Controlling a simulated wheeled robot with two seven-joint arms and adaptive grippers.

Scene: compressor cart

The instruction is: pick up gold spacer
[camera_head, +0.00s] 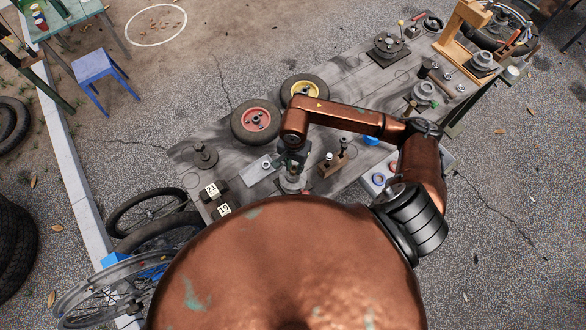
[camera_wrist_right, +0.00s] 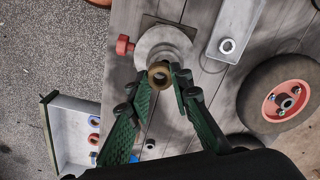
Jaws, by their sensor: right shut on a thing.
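The gold spacer (camera_wrist_right: 158,66), a small brass-coloured ring, sits between the fingertips of my right gripper (camera_wrist_right: 160,80) in the right wrist view. The gripper is shut on it. Behind the spacer is a grey round fixture (camera_wrist_right: 163,43) with a red knob (camera_wrist_right: 124,45) on a square plate. I cannot tell whether the spacer touches the fixture. In the head view my right gripper (camera_head: 291,163) points down over the fixture, and the spacer is hidden there. My left gripper is not in view.
The grey plank table (camera_head: 225,130) carries a red-hubbed wheel (camera_head: 256,121), a yellow-hubbed wheel (camera_head: 304,89), and a metal tray (camera_head: 259,169) with a ring beside the gripper. Blocks marked 21 (camera_head: 212,188) and 19 (camera_head: 224,210) stand left. A white bin (camera_wrist_right: 72,128) holds coloured rings.

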